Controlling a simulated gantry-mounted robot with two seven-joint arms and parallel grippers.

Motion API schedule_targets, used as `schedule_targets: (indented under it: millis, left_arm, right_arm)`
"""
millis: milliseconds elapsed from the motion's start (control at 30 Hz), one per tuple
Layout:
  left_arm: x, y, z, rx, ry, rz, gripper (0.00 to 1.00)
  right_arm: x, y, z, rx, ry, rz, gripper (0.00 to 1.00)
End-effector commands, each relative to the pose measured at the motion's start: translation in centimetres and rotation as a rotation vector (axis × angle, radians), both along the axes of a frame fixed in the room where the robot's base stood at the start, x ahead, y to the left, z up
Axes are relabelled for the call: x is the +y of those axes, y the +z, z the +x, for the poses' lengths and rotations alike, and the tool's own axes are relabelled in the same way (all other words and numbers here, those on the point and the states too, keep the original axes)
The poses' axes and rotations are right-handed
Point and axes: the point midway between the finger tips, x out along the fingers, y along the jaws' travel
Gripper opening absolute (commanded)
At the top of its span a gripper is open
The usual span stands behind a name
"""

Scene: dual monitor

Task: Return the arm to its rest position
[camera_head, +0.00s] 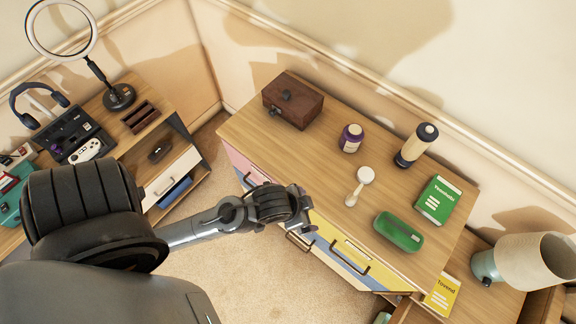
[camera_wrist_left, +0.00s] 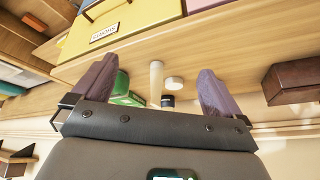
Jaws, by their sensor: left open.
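My left arm (camera_head: 205,225) reaches in from the lower left of the head view. Its gripper (camera_head: 298,207) is by the front edge of the wooden dresser (camera_head: 250,125), near the pink and yellow drawer fronts. In the left wrist view the gripper (camera_wrist_left: 158,88) has its two purple-grey fingers wide apart with nothing between them. The yellow drawer front (camera_wrist_left: 120,25) with a label shows beyond the fingers in that view. My right gripper is in neither view.
The dresser top holds a brown box (camera_head: 292,100), a purple jar (camera_head: 351,138), a white spoon-like item (camera_head: 360,183), a bottle (camera_head: 416,145), a green case (camera_head: 399,232) and a green book (camera_head: 437,199). A ring light (camera_head: 119,96) stands left; a lamp (camera_head: 535,262) stands right. Carpet (camera_head: 250,262) lies open below.

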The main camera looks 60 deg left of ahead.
Motion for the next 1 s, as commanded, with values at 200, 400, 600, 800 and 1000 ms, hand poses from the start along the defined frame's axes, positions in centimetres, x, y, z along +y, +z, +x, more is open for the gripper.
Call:
schedule_targets:
  millis: [200, 400, 600, 800, 1000]
  left_arm:
    - [2.7, -0.5, -4.7, 0.152, 0.116, -0.006, 1.0]
    - [2.9, -0.5, -5.0, 0.164, 0.123, -0.005, 1.0]
    - [2.8, -0.2, -5.0, 0.163, 0.122, -0.005, 1.0]
    - [2.8, 2.2, -5.0, 0.162, 0.121, -0.006, 1.0]
    - [2.8, 7.2, -5.0, 0.162, 0.121, -0.006, 1.0]
  right_arm:
    - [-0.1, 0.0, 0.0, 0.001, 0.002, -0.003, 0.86]
    - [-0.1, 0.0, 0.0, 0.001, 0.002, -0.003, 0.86]
    - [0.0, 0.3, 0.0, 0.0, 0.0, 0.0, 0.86]
    - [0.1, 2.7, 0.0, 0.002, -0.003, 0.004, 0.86]
    - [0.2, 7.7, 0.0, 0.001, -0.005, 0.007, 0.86]
